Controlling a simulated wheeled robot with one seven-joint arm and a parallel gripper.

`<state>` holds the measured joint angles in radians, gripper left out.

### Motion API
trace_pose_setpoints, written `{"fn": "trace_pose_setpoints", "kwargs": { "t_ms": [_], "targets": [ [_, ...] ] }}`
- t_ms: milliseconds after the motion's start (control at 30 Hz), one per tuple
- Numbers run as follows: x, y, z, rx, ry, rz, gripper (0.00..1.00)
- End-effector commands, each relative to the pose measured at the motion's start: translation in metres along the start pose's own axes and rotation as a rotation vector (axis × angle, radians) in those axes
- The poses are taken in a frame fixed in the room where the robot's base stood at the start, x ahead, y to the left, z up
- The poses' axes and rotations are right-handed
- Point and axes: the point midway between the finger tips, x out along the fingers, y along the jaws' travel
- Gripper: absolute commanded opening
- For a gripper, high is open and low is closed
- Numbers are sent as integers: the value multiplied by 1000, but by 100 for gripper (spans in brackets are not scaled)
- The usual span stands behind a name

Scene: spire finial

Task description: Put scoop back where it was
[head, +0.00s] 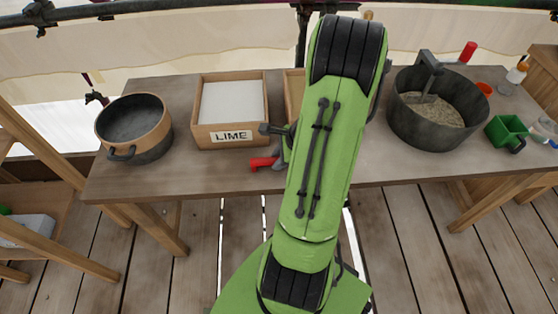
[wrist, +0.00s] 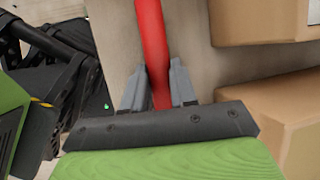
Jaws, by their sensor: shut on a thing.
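My gripper (wrist: 158,92) is shut on a red handle, which I take to be the scoop's (wrist: 151,38); it runs between the two grey fingers in the wrist view. In the head view the scoop's red grip (head: 262,164) shows low at the table's front edge, just right of the LIME label. My arm covers most of the gripper there. The scoop's bowl is hidden in both views, and I cannot tell whether it touches the table.
A wooden box labelled LIME (head: 232,108) stands on the table (head: 200,171), with another box (head: 293,88) partly behind my arm. A dark round pan (head: 134,128) is at the left. A grey tub (head: 437,112) and a green container (head: 506,131) are at the right.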

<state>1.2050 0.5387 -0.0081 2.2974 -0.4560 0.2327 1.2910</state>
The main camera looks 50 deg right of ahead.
Motion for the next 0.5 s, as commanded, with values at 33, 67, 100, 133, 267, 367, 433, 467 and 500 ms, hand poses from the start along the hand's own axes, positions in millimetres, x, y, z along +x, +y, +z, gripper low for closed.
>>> {"fn": "trace_pose_setpoints", "kwargs": {
  "t_ms": [33,67,100,133,267,367,433,467,500],
  "targets": [
    [-2,-1,1,-1,1,-1,0],
    [-2,-1,1,-1,1,-1,0],
    [-2,-1,1,-1,1,-1,0],
    [-2,-1,1,-1,1,-1,0],
    [2,0,-1,0,1,-1,28],
    [1,0,0,-1,1,-1,43],
    [0,0,0,-1,1,-1,52],
    [0,0,0,-1,1,-1,52],
    [0,0,0,-1,1,-1,52]
  ]
}}
